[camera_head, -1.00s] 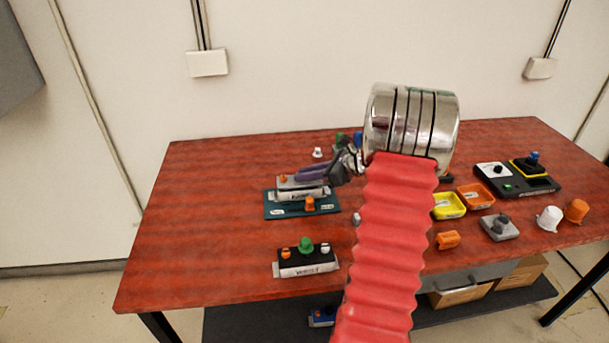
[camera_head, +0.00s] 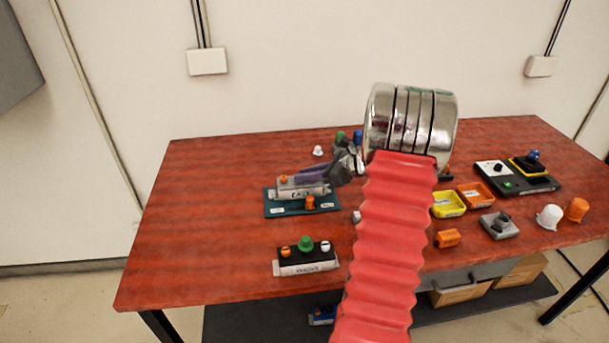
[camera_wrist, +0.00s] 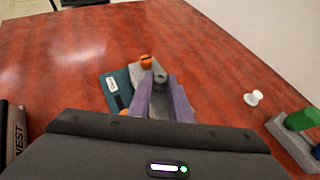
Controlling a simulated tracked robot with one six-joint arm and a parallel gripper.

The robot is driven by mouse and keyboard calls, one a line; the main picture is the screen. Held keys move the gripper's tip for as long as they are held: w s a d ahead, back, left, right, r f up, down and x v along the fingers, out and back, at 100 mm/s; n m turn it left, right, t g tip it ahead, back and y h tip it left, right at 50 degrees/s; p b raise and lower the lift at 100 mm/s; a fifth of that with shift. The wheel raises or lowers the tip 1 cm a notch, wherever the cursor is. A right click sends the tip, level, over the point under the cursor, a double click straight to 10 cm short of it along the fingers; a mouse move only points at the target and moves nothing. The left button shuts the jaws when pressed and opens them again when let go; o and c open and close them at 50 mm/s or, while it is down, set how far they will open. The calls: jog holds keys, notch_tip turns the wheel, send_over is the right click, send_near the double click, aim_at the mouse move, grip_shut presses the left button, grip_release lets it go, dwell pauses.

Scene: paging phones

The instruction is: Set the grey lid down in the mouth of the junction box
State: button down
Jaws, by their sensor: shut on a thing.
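My gripper (camera_wrist: 161,90) has purple fingers shut on a small grey piece with a round dark-grey knob (camera_wrist: 160,79), which looks like the grey lid. In the head view my gripper (camera_head: 312,174) is over a long grey box (camera_head: 303,192) with a white label and an orange knob at its left end. This box, which appears to be the junction box, is at the teal plate (camera_head: 272,207); the plate also shows in the wrist view (camera_wrist: 112,82). The fingers hide its mouth. I cannot tell whether the lid touches it.
A labelled panel (camera_head: 307,268) with orange, green and white knobs stands in front. A white cap (camera_head: 318,151) lies behind. Yellow (camera_head: 449,214) and orange (camera_head: 476,205) trays and a grey block with a dark knob (camera_head: 500,235) are at right. The table's left side is clear.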

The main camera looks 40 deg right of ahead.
jog(key=c, duration=1.5)
grip_release()
jog(key=shift+c, duration=0.2)
jog(key=shift+o, duration=0.3)
jog(key=shift+o, duration=1.3)
jog(key=shift+r, duration=0.15)
jog(key=shift+s+r, duration=0.1)
jog(key=shift+r, duration=2.95)
